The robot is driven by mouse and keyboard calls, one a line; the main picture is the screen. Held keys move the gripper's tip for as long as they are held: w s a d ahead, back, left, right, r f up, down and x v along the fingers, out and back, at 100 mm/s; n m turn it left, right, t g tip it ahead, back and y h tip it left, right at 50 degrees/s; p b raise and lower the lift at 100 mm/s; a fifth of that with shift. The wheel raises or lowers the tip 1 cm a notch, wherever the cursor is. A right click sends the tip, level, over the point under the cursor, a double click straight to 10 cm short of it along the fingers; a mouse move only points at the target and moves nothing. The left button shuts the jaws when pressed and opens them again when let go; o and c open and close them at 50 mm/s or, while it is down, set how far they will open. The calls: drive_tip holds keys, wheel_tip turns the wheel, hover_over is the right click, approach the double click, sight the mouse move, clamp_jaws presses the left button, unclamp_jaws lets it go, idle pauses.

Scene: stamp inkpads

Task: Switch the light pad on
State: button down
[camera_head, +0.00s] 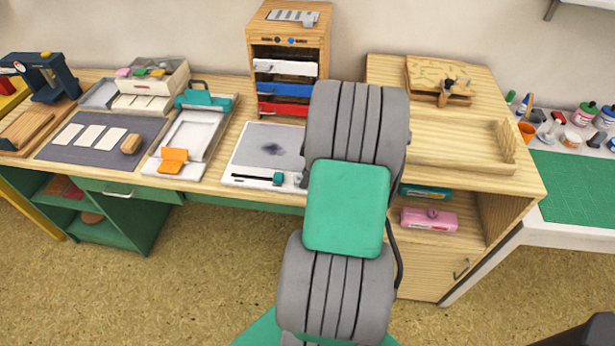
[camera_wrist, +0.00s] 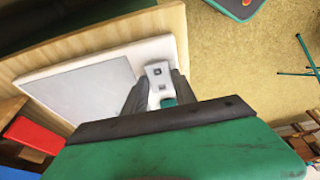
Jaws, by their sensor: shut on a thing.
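The light pad (camera_head: 240,164) is a flat white slab with a grey panel and a dark smudge, lying on the wooden bench. A dark slot runs along its front edge, with a teal slider knob (camera_head: 278,179) at the slot's right end. The pad (camera_wrist: 150,48) also shows in the wrist view, its panel plain grey with no clear glow. My gripper (camera_wrist: 158,88) is at the pad's edge, its dark fingers close around a small teal piece (camera_wrist: 168,103), which looks like the knob. A white part with two dark squares (camera_wrist: 158,70) lies just beyond it. My arm hides most of the gripper in the head view.
A wooden drawer unit (camera_head: 287,30) with white, blue and red trays stands behind the pad. A white frame with a teal clamp (camera_head: 205,101) is to the left. A wooden cabinet (camera_head: 440,190) stands to the right, partly behind my arm.

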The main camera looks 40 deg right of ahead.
drive_tip(key=shift+w+a+f+g+h+b, duration=0.15)
drive_tip(key=shift+w+a+g+h+b, duration=0.2)
drive_tip(key=shift+g+h+b, duration=0.3)
drive_tip(key=shift+r+g+h, duration=0.2)
drive_tip(key=shift+g+h, duration=0.25)
drive_tip(key=shift+g, duration=0.3)
drive_tip(key=c, duration=1)
unclamp_jaws()
wheel_tip(320, 180, up, 8)
drive_tip(key=shift+f, duration=0.1)
